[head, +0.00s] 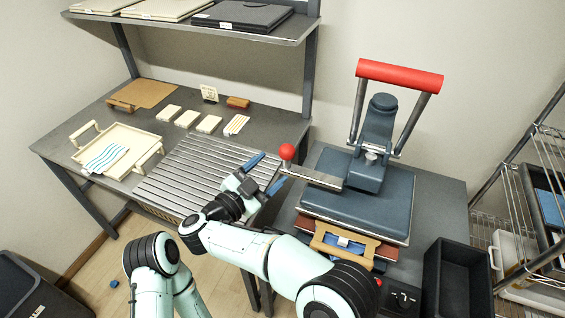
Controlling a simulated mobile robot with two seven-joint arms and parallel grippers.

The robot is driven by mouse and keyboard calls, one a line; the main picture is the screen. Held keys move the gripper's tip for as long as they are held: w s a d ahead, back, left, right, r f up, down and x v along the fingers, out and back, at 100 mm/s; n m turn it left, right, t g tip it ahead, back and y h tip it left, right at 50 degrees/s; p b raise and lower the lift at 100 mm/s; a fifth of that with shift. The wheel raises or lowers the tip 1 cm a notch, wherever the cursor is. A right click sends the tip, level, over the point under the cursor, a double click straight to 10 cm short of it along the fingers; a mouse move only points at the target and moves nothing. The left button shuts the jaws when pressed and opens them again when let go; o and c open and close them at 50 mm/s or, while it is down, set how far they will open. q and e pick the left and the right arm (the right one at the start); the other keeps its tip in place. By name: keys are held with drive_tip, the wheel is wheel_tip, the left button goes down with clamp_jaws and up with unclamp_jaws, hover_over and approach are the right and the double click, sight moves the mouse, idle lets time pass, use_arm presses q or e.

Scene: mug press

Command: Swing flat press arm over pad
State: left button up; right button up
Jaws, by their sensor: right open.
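The press (372,150) stands on the right-hand table, with a blue-grey body and a red bar handle (400,76) raised on two grey struts. A side lever with a red ball knob (287,152) sticks out to the left of the press. A flat blue-grey plate (390,208) lies level beneath the press head; how much of the pad it covers I cannot tell. My right gripper (265,174) is open and empty, its blue fingers just left of and below the knob, apart from it as far as I can see. My left gripper is out of view.
A tan wooden piece (345,243) sits at the press front. A black bin (455,283) stands right of it, beside a wire rack (530,200). The left workbench has a slatted surface (195,172), a cream tray (118,140) and small white blocks (187,118).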

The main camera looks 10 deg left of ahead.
drive_tip(key=v, duration=0.4)
drive_tip(key=shift+s+a+b, duration=0.1)
drive_tip(key=shift+b, duration=0.2)
drive_tip(key=shift+f, duration=0.1)
